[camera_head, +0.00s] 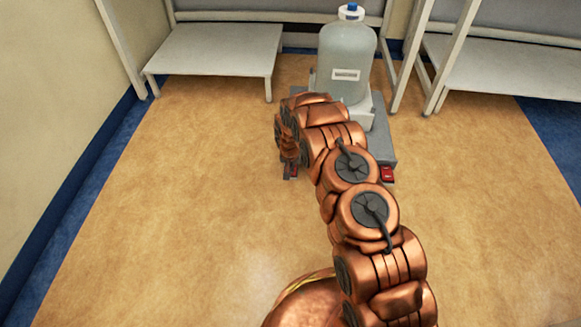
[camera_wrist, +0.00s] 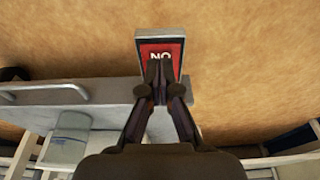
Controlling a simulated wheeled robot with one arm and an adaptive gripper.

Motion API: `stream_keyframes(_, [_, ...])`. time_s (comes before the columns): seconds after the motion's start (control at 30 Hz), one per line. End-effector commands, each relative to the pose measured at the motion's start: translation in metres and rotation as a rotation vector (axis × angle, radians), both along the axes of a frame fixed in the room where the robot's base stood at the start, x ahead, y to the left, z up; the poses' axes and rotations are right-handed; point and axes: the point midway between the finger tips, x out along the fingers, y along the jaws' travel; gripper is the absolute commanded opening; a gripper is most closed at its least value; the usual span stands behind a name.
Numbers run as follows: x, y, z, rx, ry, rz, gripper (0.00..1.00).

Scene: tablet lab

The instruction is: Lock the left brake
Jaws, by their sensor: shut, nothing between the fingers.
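The left brake is a small red pedal (camera_head: 295,171) in a dark frame at the near left corner of the grey cart, mostly hidden by my arm in the head view. In the wrist view the red pedal (camera_wrist: 175,47) shows white letters "NO" and sticks out from the cart's edge. My gripper (camera_wrist: 160,66) is shut and empty, with its fingertips over the lower part of the pedal's red face. I cannot tell whether they touch it. The right brake (camera_head: 387,173) is another red pedal at the cart's near right corner.
The grey cart (camera_head: 380,143) carries a large clear bottle (camera_head: 346,65) with a blue and white cap. A grey handle bar (camera_wrist: 45,92) runs beside the pedal in the wrist view. White benches (camera_head: 215,48) stand behind at both sides. The tan floor (camera_head: 180,190) around is clear.

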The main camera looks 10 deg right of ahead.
Motion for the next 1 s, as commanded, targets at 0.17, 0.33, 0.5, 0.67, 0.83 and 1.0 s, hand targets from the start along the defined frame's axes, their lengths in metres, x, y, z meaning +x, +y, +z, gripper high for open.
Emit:
stream_keyframes(0.17, [0.0,0.0,0.009,0.0,-0.001,0.0,0.0])
stream_keyframes(0.33, [-0.001,0.001,0.036,0.0,-0.004,-0.001,0.0])
stream_keyframes(0.5, [-0.013,0.004,0.058,-0.001,0.001,0.0,0.0])
stream_keyframes(0.67, [-0.024,0.008,0.078,0.0,0.001,-0.001,0.0])
stream_keyframes(0.83, [-0.035,0.012,0.1,-0.001,-0.002,0.0,0.0])
stream_keyframes(1.0, [-0.046,0.015,0.115,0.0,0.0,0.0,0.0])
